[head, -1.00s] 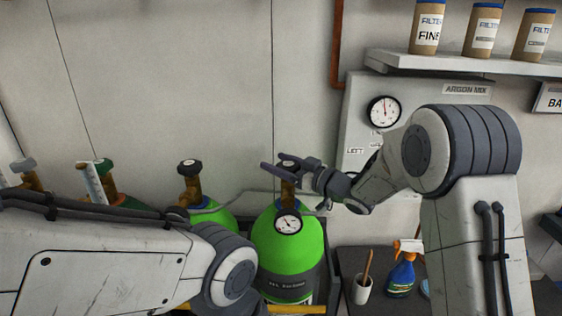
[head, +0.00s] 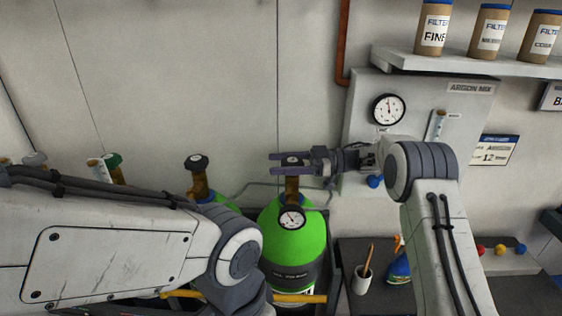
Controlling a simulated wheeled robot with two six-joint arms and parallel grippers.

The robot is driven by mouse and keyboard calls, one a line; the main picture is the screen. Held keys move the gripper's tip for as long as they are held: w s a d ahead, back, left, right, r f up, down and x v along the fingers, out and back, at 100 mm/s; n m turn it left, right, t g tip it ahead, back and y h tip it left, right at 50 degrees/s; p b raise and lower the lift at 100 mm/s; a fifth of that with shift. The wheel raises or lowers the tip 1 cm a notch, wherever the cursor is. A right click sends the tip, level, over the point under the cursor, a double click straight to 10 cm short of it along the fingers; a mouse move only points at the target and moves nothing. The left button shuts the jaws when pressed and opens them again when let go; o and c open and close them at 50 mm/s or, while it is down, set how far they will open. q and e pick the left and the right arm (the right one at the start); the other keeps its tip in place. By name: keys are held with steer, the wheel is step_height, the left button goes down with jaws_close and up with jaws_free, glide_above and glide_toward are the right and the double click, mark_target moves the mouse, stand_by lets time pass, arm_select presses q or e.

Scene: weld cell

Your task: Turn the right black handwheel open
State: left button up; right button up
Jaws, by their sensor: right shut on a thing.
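The right black handwheel (head: 292,160) tops the brass valve of the right green cylinder (head: 290,245). My right gripper (head: 285,163) reaches in from the right, its two fingers lying on either side of this handwheel and shut on it. The fingers partly cover the wheel, and how far it is turned cannot be told. A round gauge (head: 291,218) sits on the front of this valve. The left black handwheel (head: 196,162) stands on another valve further left, untouched. My left arm crosses the lower left; its gripper is out of view.
A panel with a dial (head: 388,109) hangs behind my right arm, below a shelf (head: 470,62) holding filter tubs. A cup (head: 361,279) and a spray bottle (head: 398,265) stand right of the cylinder. My left arm partly hides the left cylinder.

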mark_target(286, 162)
steer(key=shift+s+n+g, duration=0.1)
steer(key=shift+n+g, duration=0.2)
steer(key=shift+g, duration=0.2)
steer(key=shift+r, duration=0.1)
steer(key=o, duration=1.3)
steer(key=shift+r, duration=0.25)
steer(key=r+b, duration=0.1)
steer(key=r, duration=0.1)
steer(key=d+r+b, duration=0.1)
steer(key=r+b, duration=0.1)
steer(key=shift+s+d, duration=0.1)
steer(key=shift+s, duration=0.1)
steer(key=shift+s+d+r+b, duration=0.6)
steer(key=shift+s+d+r, duration=0.4)
steer(key=shift+d, duration=0.5)
steer(key=shift+s+d+r+b, duration=0.55)
steer(key=shift+s+d+r, duration=0.2)
steer(key=shift+d+r, duration=0.6)
steer(key=shift+s+d+r+b, duration=0.6)
steer(key=shift+s+d+r, duration=0.3)
steer(key=shift+d, duration=0.8)
